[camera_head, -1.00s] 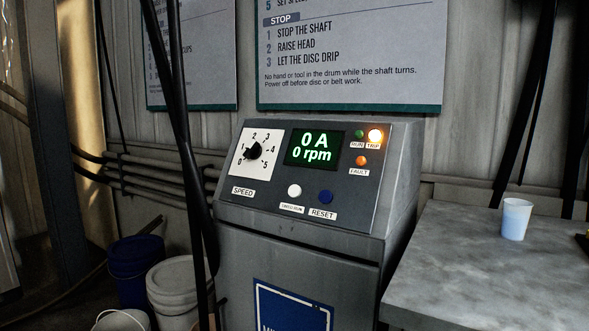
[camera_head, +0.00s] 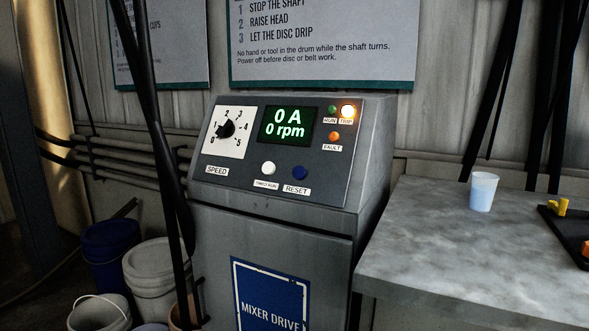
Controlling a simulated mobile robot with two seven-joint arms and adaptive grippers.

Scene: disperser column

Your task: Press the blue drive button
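The blue button (camera_head: 299,173) sits on the sloped panel of the grey mixer drive cabinet (camera_head: 270,233), above a label reading RESET. A white button (camera_head: 268,168) is just left of it. The display (camera_head: 287,125) reads 0 A and 0 rpm. The TRIP lamp (camera_head: 347,111) glows bright orange-white. The FAULT lamp (camera_head: 334,136) is orange and the RUN lamp (camera_head: 332,109) is green and dimmer. The black speed knob (camera_head: 226,128) is at the left of the panel. Neither of my grippers is in view.
A grey table (camera_head: 455,248) stands right of the cabinet, with a pale cup (camera_head: 482,191) and a black tray (camera_head: 567,236) on it. Buckets, including a white one (camera_head: 150,268), stand at the lower left. Black hanging lines pass left of the cabinet.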

